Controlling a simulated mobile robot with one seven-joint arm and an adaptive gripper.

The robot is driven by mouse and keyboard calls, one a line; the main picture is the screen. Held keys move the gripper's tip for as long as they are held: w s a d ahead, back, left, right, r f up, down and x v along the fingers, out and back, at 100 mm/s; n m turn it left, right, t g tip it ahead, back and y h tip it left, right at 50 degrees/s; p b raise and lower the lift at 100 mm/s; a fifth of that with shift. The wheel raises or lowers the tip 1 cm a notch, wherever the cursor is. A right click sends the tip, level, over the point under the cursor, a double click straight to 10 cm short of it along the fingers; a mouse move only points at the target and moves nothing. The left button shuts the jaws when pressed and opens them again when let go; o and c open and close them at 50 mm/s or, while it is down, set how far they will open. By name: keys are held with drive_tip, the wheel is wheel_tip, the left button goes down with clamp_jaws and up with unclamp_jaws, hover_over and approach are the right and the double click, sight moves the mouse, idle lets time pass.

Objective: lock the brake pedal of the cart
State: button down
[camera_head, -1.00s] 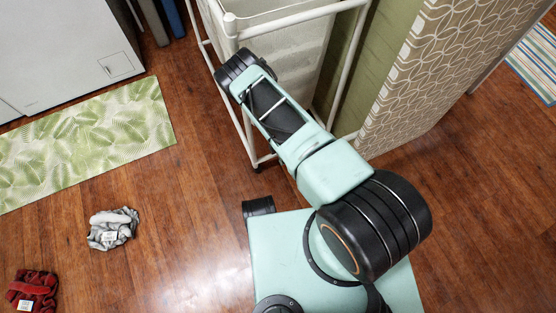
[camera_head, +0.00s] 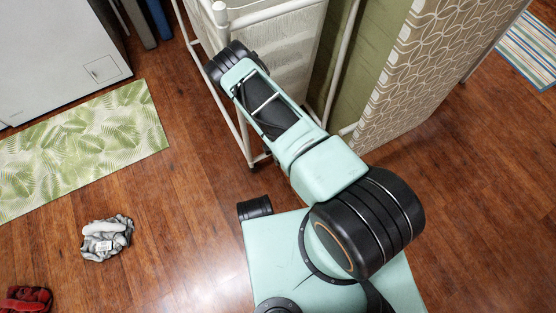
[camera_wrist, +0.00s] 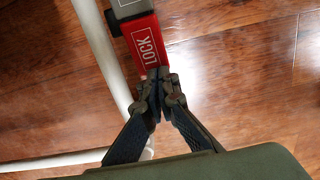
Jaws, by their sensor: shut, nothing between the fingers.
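The brake pedal (camera_wrist: 147,45) shows in the wrist view as a red piece with a white "LOCK" label, below a grey part at the top edge. My gripper (camera_wrist: 160,82) is shut and empty, its fingertips at the lower end of the red pedal. I cannot tell whether they touch it. The cart (camera_head: 255,15) shows in the head view as a white tube frame with a pale fabric bag, beyond my arm. Its white tubes (camera_wrist: 98,45) run left of the pedal in the wrist view. The pedal and gripper are hidden in the head view.
A patterned partition (camera_head: 425,75) stands close on the right of the cart. A white cabinet (camera_head: 60,50) and a green leaf-print mat (camera_head: 85,145) are on the left. A grey cloth (camera_head: 107,238) and a red cloth (camera_head: 27,299) lie on the wooden floor. Open floor lies between mat and cart.

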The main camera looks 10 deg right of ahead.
idle(0.6)
wheel_tip(320, 180, up, 12)
drive_tip(key=shift+a, duration=0.15)
idle(0.5)
idle(0.4)
